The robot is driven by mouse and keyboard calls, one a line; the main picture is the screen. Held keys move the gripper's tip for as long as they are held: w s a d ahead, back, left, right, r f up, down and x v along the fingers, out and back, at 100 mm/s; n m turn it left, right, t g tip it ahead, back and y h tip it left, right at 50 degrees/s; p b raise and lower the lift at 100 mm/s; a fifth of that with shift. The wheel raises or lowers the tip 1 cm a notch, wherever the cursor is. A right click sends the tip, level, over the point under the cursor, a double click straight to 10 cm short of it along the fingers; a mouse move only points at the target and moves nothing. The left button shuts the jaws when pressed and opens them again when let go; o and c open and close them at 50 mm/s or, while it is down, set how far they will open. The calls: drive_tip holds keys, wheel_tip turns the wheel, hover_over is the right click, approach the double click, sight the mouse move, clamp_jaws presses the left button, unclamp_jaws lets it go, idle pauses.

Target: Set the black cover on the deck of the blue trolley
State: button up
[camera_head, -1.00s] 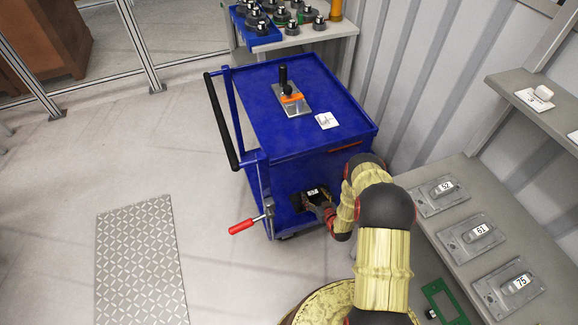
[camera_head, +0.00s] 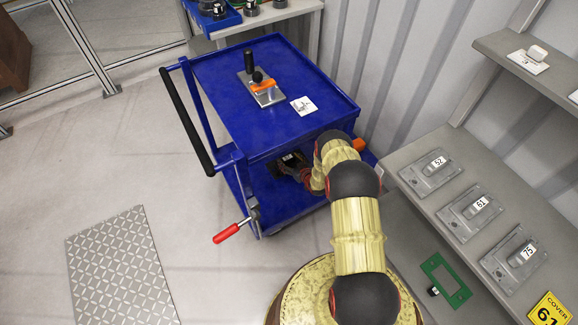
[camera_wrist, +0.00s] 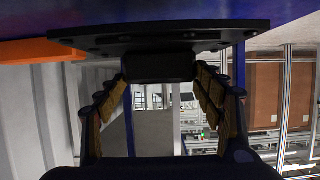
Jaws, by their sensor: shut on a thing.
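The blue trolley (camera_head: 215,85) stands at the centre of the head view, with a flat top and a lower deck (camera_head: 275,207). My gripper (camera_head: 303,173) reaches into the space between them from the right. It is shut on the black cover (camera_head: 291,160), which is dark with a small pale label and partly hidden by the trolley top and my arm. In the wrist view the fingers (camera_wrist: 162,90) close on the cover's black block, and its dark flat plate (camera_wrist: 160,36) lies against or close to a blue surface. I cannot tell whether they touch.
A metal plate with a black handle (camera_head: 262,88) and a white card (camera_head: 303,105) lie on the trolley top. A red-handled lever (camera_head: 228,233) sticks out at its front left. Grey covers (camera_head: 470,212) lie on the right bench. The floor at left is open around a tread plate (camera_head: 122,268).

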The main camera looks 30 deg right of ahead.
sight(291, 164)
drive_tip(key=f, duration=0.1)
drive_tip(key=w+d+f+b, duration=0.1)
drive_tip(key=w+f, duration=0.1)
drive_tip(key=shift+w+d, duration=0.2)
drive_tip(key=shift+d, duration=0.05)
drive_tip(key=shift+w+f+b, duration=0.15)
drive_tip(key=shift+f+b, duration=0.8)
drive_tip(key=shift+f, duration=0.7)
drive_tip(key=shift+f, duration=0.1)
drive_tip(key=o, duration=1.6)
drive_tip(key=shift+f, duration=0.1)
drive_tip(key=shift+o, duration=0.2)
drive_tip(key=p+v, duration=0.4)
drive_tip(key=v, duration=0.8)
drive_tip(key=shift+p, duration=0.35)
